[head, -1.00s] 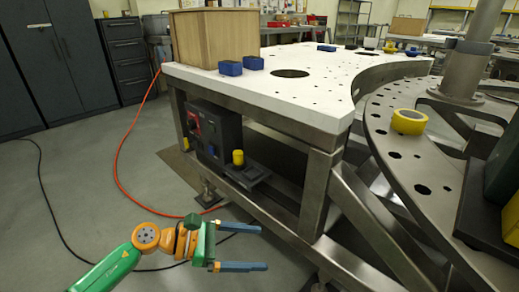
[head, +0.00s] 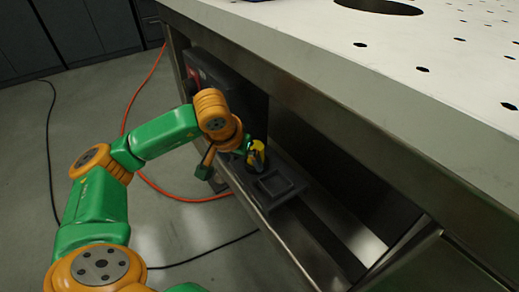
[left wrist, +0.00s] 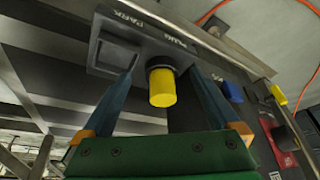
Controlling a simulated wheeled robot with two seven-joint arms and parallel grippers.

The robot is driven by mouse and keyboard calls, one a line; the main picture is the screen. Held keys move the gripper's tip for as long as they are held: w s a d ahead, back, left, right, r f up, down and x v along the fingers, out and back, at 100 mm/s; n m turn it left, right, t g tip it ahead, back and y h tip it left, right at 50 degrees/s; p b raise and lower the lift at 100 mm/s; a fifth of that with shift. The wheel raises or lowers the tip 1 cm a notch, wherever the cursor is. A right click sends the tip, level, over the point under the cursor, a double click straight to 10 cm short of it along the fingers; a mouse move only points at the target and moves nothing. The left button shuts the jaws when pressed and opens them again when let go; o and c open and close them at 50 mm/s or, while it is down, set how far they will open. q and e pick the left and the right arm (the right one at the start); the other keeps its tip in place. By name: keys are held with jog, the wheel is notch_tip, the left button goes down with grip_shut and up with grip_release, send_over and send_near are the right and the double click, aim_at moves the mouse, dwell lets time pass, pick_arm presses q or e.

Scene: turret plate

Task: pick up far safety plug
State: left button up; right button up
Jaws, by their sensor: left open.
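A yellow safety plug (head: 257,154) stands in a dark holder (head: 273,186) on the shelf under the white-topped table. In the left wrist view the yellow plug (left wrist: 162,88) sits in a round dark socket, between the two blue fingers of my left gripper (left wrist: 163,65). The fingers are apart, one on each side, and I see a gap to the plug on both sides. In the head view my left gripper (head: 246,149) is at the plug, mostly hidden behind its own wrist. My right gripper is not in view.
A dark control box (head: 228,82) with a red part stands behind the wrist. The white table top (head: 330,50) overhangs the shelf. An empty square recess (left wrist: 113,55) lies beside the plug. An orange hose (head: 150,182) and black cable lie on the floor.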

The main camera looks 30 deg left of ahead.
pick_arm(q)
jog(key=w, duration=0.3)
jog(key=w+a, duration=0.1)
jog(key=w, duration=0.2)
jog(key=shift+a+f, duration=0.1)
jog(key=x, duration=0.3)
jog(key=b+x, duration=0.1)
jog(key=x, duration=0.1)
jog(key=shift+w, duration=0.3)
grip_shut()
